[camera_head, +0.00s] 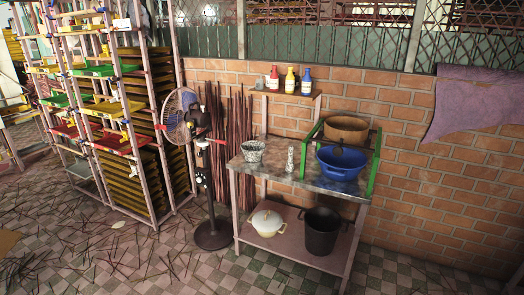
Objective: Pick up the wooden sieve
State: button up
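A round brown, wooden-looking vessel (346,129) sits at the back right of the metal-topped table (276,178), within a green frame (373,170). It looks like the wooden sieve, but its mesh cannot be made out. A blue bowl (342,171) stands in front of it and hides part of its lower side. My gripper is not in view.
A patterned cup (253,151) and a small pale cylinder (290,160) stand on the table. A lidded white pot (267,222) and black bucket (321,231) sit below. A fan (187,118) stands left. Sticks litter the tiled floor; the front right is clearer.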

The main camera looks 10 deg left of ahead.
aim_at(346, 129)
jog(key=i+j, duration=0.1)
jog(key=i, duration=0.95)
